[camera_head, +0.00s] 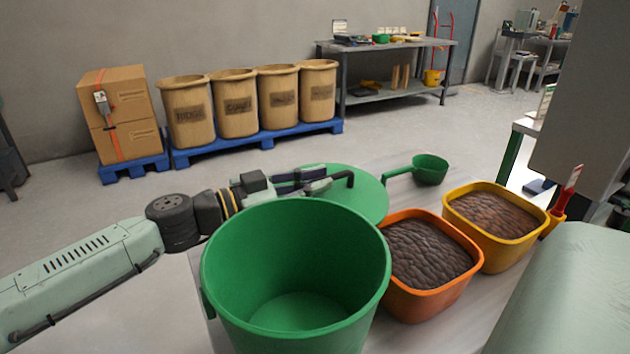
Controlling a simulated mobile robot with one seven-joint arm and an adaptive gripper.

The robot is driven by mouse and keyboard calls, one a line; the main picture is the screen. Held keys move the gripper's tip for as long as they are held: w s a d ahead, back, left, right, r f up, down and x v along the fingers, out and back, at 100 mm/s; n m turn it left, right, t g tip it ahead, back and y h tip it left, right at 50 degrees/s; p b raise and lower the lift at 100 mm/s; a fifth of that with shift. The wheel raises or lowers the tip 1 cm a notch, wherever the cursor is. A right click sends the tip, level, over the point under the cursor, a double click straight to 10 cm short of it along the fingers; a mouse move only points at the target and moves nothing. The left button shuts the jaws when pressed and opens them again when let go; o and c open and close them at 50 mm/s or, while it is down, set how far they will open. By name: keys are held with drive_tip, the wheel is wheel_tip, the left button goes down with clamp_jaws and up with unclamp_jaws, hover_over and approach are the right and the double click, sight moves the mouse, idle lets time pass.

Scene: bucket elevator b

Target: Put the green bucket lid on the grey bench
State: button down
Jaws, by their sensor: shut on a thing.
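The green bucket lid (368,198) is a flat round disc just behind the bucket, partly hidden by the bucket rim and my gripper. My gripper (325,183) is shut on the lid near its dark handle; the exact grip is hard to see. The lid lies roughly level over the light grey bench (385,160). I cannot tell whether it touches the bench top. The green bucket (300,308) stands open at the front of this bench, and its visible inside is empty.
An orange tub (430,300) and a yellow tub (530,240), both with brown contents, stand right of the bucket. A green scoop (430,170) lies behind them. A grey machine body (600,100) rises at right.

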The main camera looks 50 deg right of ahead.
drive_tip(key=shift+f, duration=0.15)
drive_tip(key=c, duration=1.7)
unclamp_jaws()
drive_tip(key=shift+r, duration=0.25)
drive_tip(key=b+v, duration=0.3)
drive_tip(key=v, duration=0.9)
drive_tip(key=shift+o, duration=0.3)
drive_tip(key=o, duration=1.6)
drive_tip(key=shift+o, duration=0.2)
